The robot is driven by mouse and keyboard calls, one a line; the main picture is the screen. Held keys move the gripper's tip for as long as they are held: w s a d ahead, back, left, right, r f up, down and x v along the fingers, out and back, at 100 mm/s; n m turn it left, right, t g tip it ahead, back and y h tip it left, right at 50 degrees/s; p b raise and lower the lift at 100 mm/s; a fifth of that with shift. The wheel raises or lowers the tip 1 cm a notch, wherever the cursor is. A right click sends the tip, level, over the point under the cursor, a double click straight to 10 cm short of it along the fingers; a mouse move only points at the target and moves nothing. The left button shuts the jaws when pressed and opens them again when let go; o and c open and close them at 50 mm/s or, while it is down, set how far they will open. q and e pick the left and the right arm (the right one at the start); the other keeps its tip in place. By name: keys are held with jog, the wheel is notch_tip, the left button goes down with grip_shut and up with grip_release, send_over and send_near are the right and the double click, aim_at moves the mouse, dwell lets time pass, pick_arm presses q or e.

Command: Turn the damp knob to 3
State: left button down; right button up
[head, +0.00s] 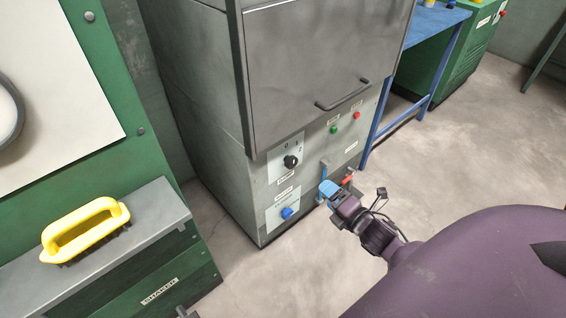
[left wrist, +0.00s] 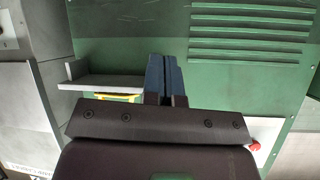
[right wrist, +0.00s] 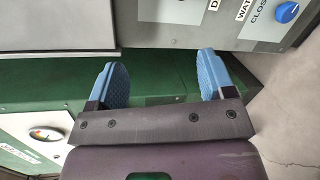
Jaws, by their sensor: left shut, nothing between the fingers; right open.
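A black knob (head: 290,161) sits on a white dial plate on the front of the grey steel cabinet (head: 195,100), below its big door. The label under it is too small to read in the head view. The knob's setting is too small to tell. A blue knob (head: 287,213) sits below it; in the right wrist view this blue knob (right wrist: 288,12) is beside a partly cut label. My right gripper (head: 327,179) is open and empty, to the right of both knobs and apart from them. My left gripper (left wrist: 163,76) is shut and empty, facing a green panel.
A yellow brush (head: 84,230) lies on a grey shelf (head: 160,212) at left. The cabinet door has a bar handle (head: 342,95). A green button (head: 334,129) and a red button (head: 356,115) sit right of the black knob. Floor is clear at right.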

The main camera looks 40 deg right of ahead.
jog(key=w+d+f+n+t+y+b, duration=0.1)
jog(key=w+d+f+n+b, duration=0.2)
jog(key=w+f+n+b, duration=0.45)
jog(key=n+t+y, duration=0.1)
jog(key=n, duration=0.7)
send_near(294, 164)
jog(key=w, duration=0.3)
jog(key=w+b, duration=0.1)
jog(key=w, duration=0.2)
jog(key=w+a, duration=0.1)
jog(key=w, duration=0.2)
jog(key=shift+w+f+b, duration=0.15)
jog(key=shift+w+b, duration=0.05)
jog(key=shift+b, duration=0.2)
pick_arm(q)
jog(key=shift+s+f, duration=0.1)
jog(key=shift+f, duration=2.6)
pick_arm(e)
jog(key=shift+w, duration=0.75)
jog(key=c, duration=0.9)
